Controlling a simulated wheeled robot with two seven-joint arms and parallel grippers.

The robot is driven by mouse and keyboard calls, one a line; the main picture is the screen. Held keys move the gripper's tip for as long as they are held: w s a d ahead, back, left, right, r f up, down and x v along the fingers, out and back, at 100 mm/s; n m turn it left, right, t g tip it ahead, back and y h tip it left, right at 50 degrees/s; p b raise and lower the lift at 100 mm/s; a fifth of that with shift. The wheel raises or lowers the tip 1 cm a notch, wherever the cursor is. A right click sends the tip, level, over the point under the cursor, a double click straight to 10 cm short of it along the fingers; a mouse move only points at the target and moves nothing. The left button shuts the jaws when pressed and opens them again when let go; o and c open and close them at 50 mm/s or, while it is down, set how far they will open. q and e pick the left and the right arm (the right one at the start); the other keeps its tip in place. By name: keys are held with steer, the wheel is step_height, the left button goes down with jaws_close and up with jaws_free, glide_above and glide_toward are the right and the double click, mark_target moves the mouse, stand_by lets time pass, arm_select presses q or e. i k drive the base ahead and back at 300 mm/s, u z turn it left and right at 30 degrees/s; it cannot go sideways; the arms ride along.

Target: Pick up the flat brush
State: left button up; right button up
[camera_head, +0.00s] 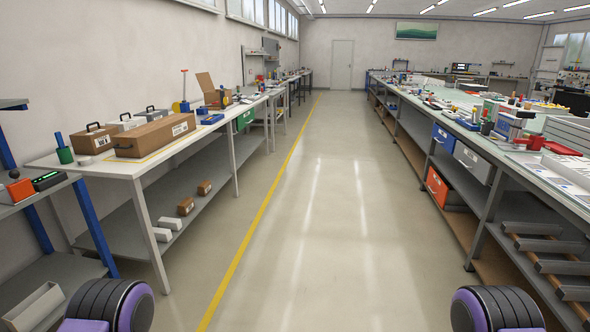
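I cannot make out a flat brush for certain; the items on the benches are small and far off. The left bench (85,166) carries boxes and small tools, and the right bench (553,185) carries many small coloured items. A dark green cup (65,155) with a blue upright piece stands at the near end of the left bench. Only purple and black parts of my own arms show at the bottom left and bottom right. Neither gripper is in view.
A clear aisle (325,190) with a yellow floor line (262,212) runs between the benches to a door (342,63). A long cardboard box (152,139) lies on the left bench. Blue (444,137) and orange bins (437,187) sit under the right bench top.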

mark_target(58, 135)
steer(key=z, duration=0.75)
steer(key=i, duration=3)
steer(key=u, duration=1.5)
steer(key=i, duration=1)
steer(key=u, duration=1)
